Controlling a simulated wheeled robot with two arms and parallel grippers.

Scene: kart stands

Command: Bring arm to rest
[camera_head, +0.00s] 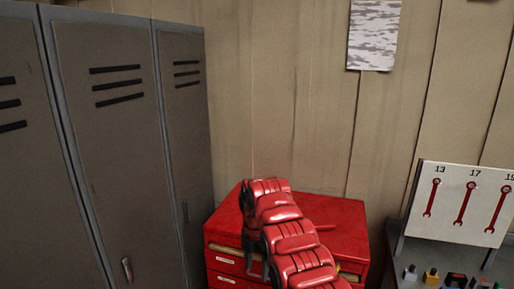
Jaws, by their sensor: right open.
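My right arm, red and segmented, rises from the bottom edge in front of a red tool cabinet (342,211). My right gripper (257,268) shows as small dark parts at the arm's left side, in front of the cabinet's upper drawers. It is open, and I see nothing held in it. The arm hides part of the cabinet's top and drawer fronts. My left gripper is not in view.
Tall grey lockers (108,150) stand on the left, close to the cabinet. On the right, a white board (461,202) with red wrench pictures stands above a dark surface holding several small coloured items (431,276). A paper sheet (374,35) hangs on the plank wall.

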